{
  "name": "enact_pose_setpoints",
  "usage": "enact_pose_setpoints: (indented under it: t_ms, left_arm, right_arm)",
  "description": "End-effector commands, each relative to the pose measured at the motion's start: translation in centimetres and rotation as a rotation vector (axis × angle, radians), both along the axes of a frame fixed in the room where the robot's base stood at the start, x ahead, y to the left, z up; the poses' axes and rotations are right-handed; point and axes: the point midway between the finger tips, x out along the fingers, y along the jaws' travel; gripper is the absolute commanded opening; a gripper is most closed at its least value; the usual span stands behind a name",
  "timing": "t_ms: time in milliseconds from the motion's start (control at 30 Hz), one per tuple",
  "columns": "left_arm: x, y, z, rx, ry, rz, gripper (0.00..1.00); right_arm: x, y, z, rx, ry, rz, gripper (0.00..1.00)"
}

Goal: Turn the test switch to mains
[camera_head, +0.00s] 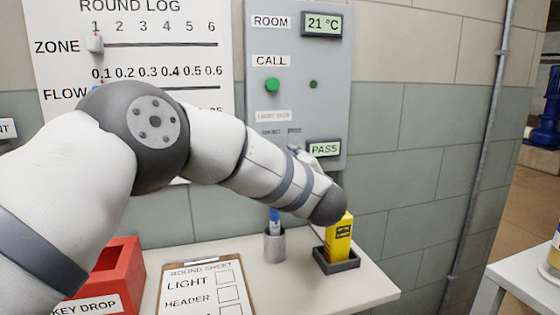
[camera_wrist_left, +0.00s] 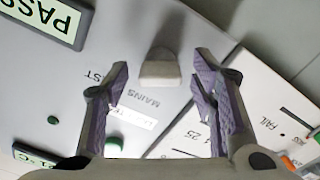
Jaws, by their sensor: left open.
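The test switch, a grey-beige knob (camera_wrist_left: 160,70), stands out from the grey panel in the left wrist view. The printed word MAINS (camera_wrist_left: 143,100) and part of a second word ending in ST (camera_wrist_left: 94,77) are beside it. My left gripper (camera_wrist_left: 161,66) is open, with one purple-padded finger on each side of the knob and a visible gap to both. I cannot tell which word the knob points at. In the head view my left arm hides the switch and most of the gripper. My right gripper is not in view.
The grey panel (camera_head: 331,75) bears a PASS display (camera_head: 323,149), a green CALL button (camera_head: 272,85) and a temperature display (camera_head: 322,24). Below, a shelf holds a red key box (camera_head: 116,272), a clipboard (camera_head: 203,290), a pen cup (camera_head: 275,246) and a yellow device (camera_head: 339,240).

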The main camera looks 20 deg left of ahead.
Motion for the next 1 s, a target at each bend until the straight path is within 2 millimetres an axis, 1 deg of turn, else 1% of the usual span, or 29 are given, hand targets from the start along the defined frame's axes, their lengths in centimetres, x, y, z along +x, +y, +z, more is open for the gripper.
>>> enact_pose_setpoints:
  t_ms: [33, 67, 100, 167, 200, 233, 467, 633, 767, 1000]
  left_arm:
    - [0.0, 0.0, 0.0, 0.0, 0.0, 0.0, 0.45]
    - [0.0, 0.0, 0.0, 0.0, 0.0, 0.0, 0.38]
    - [0.0, 0.0, 0.0, 0.0, 0.0, 0.0, 0.29]
    - [0.0, 0.0, 0.0, -0.001, -0.001, 0.0, 0.15]
    - [0.0, 0.0, 0.0, -0.001, -0.001, 0.0, 0.06]
    - [0.0, 0.0, 0.0, -0.001, -0.001, 0.0, 0.03]
    - [0.0, 0.0, 0.1, -0.011, -0.007, 0.0, 0.04]
    - [-0.1, 0.0, 0.2, -0.058, -0.041, 0.0, 0.04]
    - [-0.1, 0.0, 0.2, -0.13, -0.089, 0.0, 0.04]
    - [-0.1, 0.0, 0.2, -0.311, -0.21, 0.0, 0.04]
  right_arm:
    - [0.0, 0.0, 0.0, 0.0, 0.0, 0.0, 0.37]
    - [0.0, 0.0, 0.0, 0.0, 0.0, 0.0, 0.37]
    - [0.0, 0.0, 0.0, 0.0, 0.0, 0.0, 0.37]
    - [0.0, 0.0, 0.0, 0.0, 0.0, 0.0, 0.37]
    - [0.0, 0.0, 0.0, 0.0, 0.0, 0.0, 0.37]
    - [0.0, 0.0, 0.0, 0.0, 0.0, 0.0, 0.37]
    - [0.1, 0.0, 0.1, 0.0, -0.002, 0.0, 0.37]
    - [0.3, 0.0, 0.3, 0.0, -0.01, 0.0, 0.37]
    - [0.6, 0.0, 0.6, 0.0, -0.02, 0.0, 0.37]
    - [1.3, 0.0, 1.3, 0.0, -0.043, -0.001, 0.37]
